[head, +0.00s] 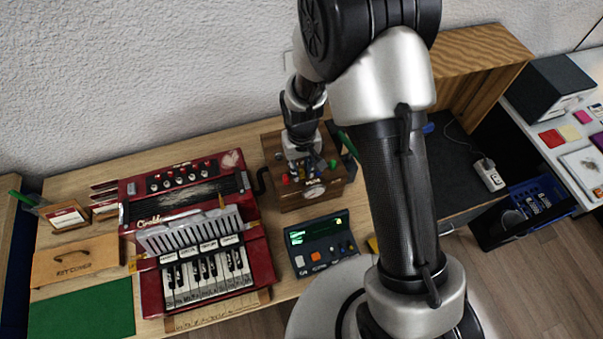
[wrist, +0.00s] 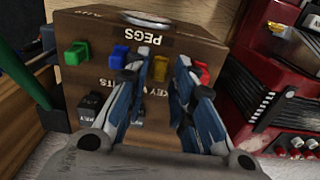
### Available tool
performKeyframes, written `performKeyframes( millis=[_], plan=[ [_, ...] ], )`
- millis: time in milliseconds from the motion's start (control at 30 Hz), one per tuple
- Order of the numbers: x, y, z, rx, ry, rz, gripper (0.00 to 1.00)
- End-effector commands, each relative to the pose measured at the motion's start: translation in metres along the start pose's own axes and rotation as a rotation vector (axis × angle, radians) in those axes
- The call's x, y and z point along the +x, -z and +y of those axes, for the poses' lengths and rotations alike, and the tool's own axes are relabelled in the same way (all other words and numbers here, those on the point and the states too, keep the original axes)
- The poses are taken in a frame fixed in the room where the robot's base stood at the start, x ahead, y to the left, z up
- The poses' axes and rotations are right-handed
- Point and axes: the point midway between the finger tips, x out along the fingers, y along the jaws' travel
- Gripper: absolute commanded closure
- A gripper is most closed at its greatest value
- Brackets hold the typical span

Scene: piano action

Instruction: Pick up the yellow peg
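The yellow peg (wrist: 160,67) stands out from the face of a wooden box marked "PEGS" (wrist: 190,28) in the wrist view. My gripper (wrist: 159,82) is open, its two fingers on either side of the yellow peg with gaps showing between. The left finger is close to the blue peg (wrist: 119,56), and the right one is close to the red peg (wrist: 202,71). In the head view my gripper (head: 301,172) is over the wooden box (head: 296,202) and hides the yellow peg.
A green peg (wrist: 77,53) sits left of the blue one in the wrist view. In the head view a red accordion-like piano (head: 264,262) stands left of the box, and a dark control panel (head: 322,242) lies in front. A green mat (head: 85,312) lies at the lower left.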

Motion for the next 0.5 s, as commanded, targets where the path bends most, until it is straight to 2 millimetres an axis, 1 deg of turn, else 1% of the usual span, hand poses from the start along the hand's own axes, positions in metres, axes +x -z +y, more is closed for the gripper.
performKeyframes(
  millis=[33,67,267,500],
  plan=[
    [0.0073,0.0001,0.0002,0.000,0.000,0.000,0.77],
    [0.0088,0.0004,0.0002,0.000,0.000,0.001,0.77],
    [0.0086,0.0009,0.0002,0.000,0.000,0.003,0.77],
    [0.0084,0.0008,0.0002,0.000,0.000,0.003,0.92]
  ],
)
